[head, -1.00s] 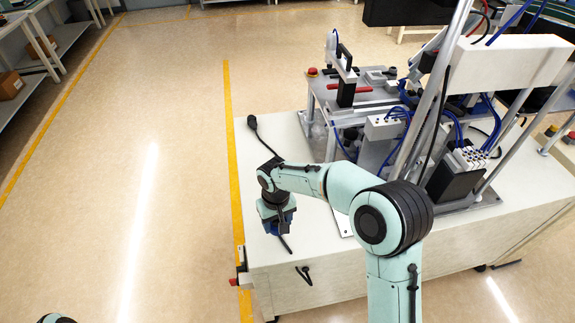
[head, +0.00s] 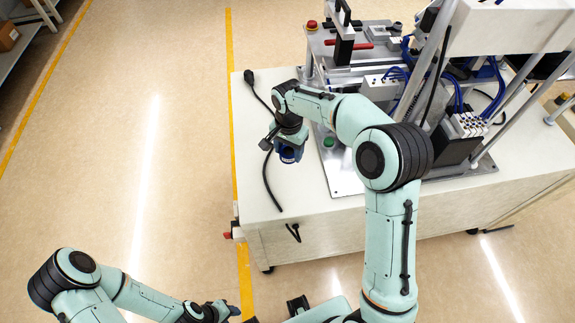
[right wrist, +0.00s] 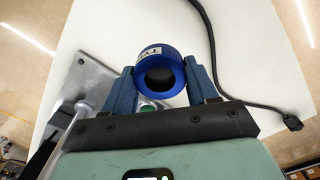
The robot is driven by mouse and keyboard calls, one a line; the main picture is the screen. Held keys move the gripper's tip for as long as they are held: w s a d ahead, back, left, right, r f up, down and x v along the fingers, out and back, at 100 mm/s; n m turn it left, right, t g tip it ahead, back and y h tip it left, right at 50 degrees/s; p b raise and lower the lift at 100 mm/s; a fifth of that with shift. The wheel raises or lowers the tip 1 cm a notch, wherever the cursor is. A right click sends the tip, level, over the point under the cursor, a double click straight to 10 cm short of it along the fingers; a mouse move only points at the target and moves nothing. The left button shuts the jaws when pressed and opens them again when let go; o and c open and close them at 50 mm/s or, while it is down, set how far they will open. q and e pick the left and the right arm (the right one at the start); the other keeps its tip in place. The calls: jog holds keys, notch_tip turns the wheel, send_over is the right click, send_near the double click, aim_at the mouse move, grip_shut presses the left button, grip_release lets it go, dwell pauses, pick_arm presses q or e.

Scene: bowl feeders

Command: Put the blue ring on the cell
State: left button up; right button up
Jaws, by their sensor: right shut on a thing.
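The blue ring (right wrist: 177,57) has a white label on its side and an open centre. In the right wrist view it sits between both fingers of my right gripper (right wrist: 161,72), which is shut on it. In the head view my right gripper (head: 289,148) holds the ring (head: 288,155) above the white cabinet top, left of the cell. The cell (head: 372,56) is a metal machine with a base plate (head: 345,183), posts and blue hoses. A green round part (head: 328,142) shows by the plate. My left gripper (head: 222,311) is low in the head view, away from the cabinet; its jaws are unclear.
A black cable (head: 267,178) lies on the cabinet top (head: 305,204) beside and below the right gripper. A red button (head: 312,25) stands at the cell's far left corner. The cabinet's front left area is otherwise clear. Open floor (head: 170,150) lies to the left.

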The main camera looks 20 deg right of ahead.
aim_at(288, 174)
notch_tip(288, 174, down, 10)
jog(key=shift+w+f, duration=0.1)
dwell(0.4)
jog(key=shift+f+b, duration=0.15)
jog(key=shift+b, duration=0.15)
jog(key=o, duration=1.1)
notch_tip(288, 174, up, 12)
jog(key=shift+r+p, duration=0.25)
jog(key=shift+p, duration=0.2)
